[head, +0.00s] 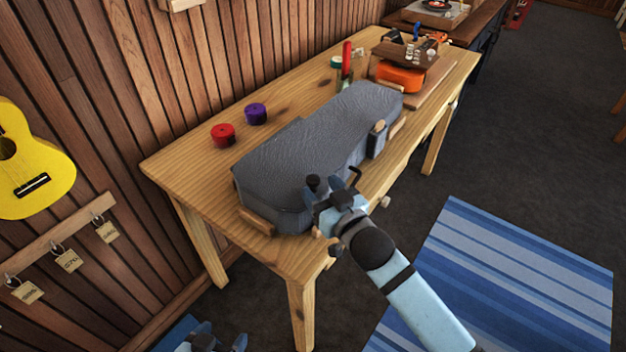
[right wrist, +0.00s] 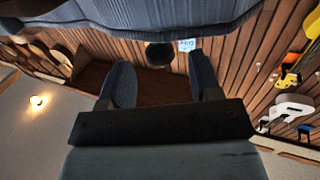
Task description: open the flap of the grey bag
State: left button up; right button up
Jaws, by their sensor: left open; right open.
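The grey bag (head: 310,130) lies long and closed on the wooden table, its textured top flap down over the body. My right gripper (head: 318,188) is open at the bag's front side, near its left end. In the right wrist view its two fingers (right wrist: 162,85) are apart, with the grey-blue edge of the bag (right wrist: 165,14) close beyond them. My left gripper (head: 212,343) is open, low at the bottom edge, away from the bag and partly cut off.
Wooden blocks, one at the front left (head: 257,221), stand against the bag. Red (head: 223,134) and purple (head: 256,113) rolls lie behind it on the table (head: 185,165). An orange case (head: 400,77) and tools crowd the far end. A yellow ukulele (head: 35,165) hangs on the wall.

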aim_at(317, 185)
jog(key=shift+x, duration=1.85)
